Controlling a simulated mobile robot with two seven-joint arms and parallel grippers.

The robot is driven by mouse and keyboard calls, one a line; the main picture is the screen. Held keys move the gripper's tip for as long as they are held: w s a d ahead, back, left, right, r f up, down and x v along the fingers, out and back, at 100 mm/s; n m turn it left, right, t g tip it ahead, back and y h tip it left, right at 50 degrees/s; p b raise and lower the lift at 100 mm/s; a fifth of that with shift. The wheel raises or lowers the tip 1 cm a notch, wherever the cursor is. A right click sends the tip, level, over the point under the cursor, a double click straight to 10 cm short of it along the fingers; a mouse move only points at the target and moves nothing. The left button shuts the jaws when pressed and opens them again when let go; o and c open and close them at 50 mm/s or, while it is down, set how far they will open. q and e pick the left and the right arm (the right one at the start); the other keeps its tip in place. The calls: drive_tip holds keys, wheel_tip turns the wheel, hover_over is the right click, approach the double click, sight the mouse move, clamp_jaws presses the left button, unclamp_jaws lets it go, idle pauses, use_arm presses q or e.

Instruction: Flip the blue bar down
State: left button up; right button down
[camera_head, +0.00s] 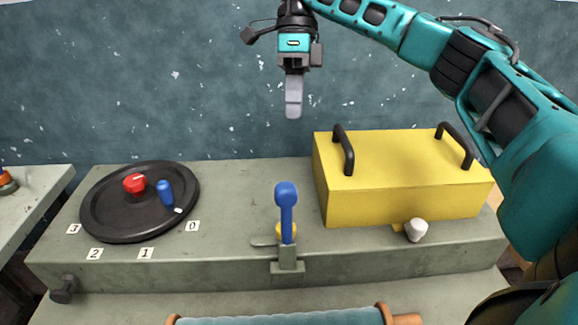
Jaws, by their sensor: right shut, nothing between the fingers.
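The blue bar (287,215) is a lever with a round knob on top. It stands upright on a small grey bracket at the front edge of the grey bench, with a yellow part at its foot. My right gripper (293,105) is shut and empty, pointing down. In the picture it is above the blue bar and apart from it. My left gripper is not in view.
A yellow box (400,205) with two black handles sits right of the bar, a whitish knob (416,230) at its front. A black round plate (110,225) with red and blue knobs lies left, beside number labels. A blue-grey roller (280,318) lies in front.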

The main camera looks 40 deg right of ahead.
drive_tip(key=s+a+f+b, duration=0.2)
drive_tip(key=s+a+f, duration=0.3)
drive_tip(key=f, duration=0.3)
drive_tip(key=shift+s+f, duration=0.15)
drive_tip(key=shift+s, duration=0.2)
